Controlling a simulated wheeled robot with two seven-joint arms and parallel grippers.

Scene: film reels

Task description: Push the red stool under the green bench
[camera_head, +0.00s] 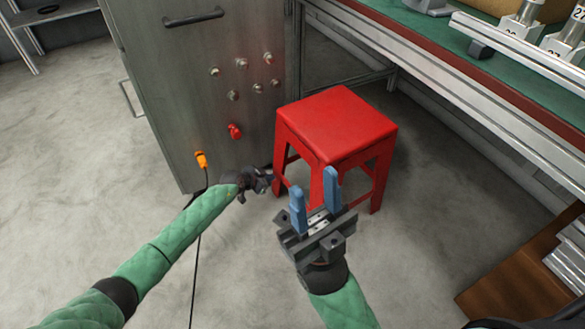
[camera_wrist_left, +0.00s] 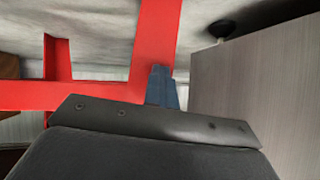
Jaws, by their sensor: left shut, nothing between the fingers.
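The red stool (camera_head: 337,122) stands upright on the floor beside the metal cabinet, in front of the open space below the green bench (camera_head: 520,82). My left gripper (camera_head: 268,180) is shut and empty, low by the stool's left front leg; I cannot tell whether it touches. In the left wrist view, the stool's red frame (camera_wrist_left: 155,35) is close beyond the blue fingertips (camera_wrist_left: 162,86). My right gripper (camera_head: 314,191) is open, its two blue fingers apart with nothing between them. It is in front of the stool and hides part of its lower front.
The grey metal cabinet (camera_head: 185,95) with knobs stands left of the stool, and shows in the left wrist view (camera_wrist_left: 260,95). An orange plug (camera_head: 201,160) with a black cable hangs at its front. A brown box (camera_head: 515,275) is at lower right. Floor (camera_head: 440,175) right of the stool is clear.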

